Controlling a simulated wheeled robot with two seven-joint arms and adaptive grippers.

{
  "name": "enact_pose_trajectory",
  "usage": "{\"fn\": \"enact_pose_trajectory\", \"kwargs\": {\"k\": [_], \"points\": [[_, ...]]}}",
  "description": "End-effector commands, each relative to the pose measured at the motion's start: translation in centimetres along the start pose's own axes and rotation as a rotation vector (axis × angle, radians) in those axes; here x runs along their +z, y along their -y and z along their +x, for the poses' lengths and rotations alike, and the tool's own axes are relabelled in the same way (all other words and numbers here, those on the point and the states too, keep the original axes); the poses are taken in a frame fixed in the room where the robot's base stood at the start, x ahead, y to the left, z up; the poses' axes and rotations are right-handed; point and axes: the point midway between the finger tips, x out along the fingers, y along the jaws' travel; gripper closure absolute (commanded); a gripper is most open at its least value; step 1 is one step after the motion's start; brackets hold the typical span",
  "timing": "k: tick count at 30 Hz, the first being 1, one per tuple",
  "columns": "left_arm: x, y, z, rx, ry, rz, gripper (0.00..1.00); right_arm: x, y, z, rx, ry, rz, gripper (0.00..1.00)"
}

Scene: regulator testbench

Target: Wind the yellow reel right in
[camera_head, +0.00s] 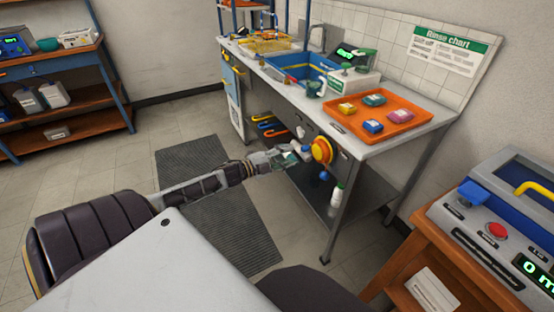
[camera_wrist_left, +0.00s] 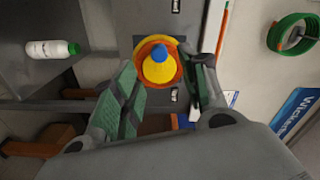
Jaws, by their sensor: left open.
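The yellow reel (camera_head: 323,149), with an orange ring around it, sits on the front panel under the workbench top. In the left wrist view the reel (camera_wrist_left: 158,72) shows as a yellow cone with a small blue piece at its upper end. My left gripper (camera_head: 290,155) is just left of the reel in the head view. In the left wrist view its green-padded fingers (camera_wrist_left: 163,78) stand apart, one on each side of the reel. They look empty; I cannot tell whether either finger touches it. My right gripper is not in view.
The workbench (camera_head: 378,149) carries an orange tray (camera_head: 405,123) of coloured blocks and a blue sink (camera_head: 297,67). A white bottle (camera_head: 337,196) with a green cap stands below the reel. A wooden stand (camera_head: 410,248) with a control box is at right. Floor left of the bench is open.

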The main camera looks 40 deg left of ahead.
Motion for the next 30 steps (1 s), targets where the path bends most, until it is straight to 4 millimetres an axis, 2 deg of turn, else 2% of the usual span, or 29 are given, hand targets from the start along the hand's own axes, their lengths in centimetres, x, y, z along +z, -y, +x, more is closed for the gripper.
{"fn": "enact_pose_trajectory", "kwargs": {"k": [15,30], "points": [[0.0,0.0,-3.1,0.0,-0.001,0.0,0.56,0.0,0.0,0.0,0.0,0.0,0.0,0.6],[0.0,0.0,-3.6,0.0,-0.001,0.001,0.56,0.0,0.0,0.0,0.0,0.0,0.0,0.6]]}}
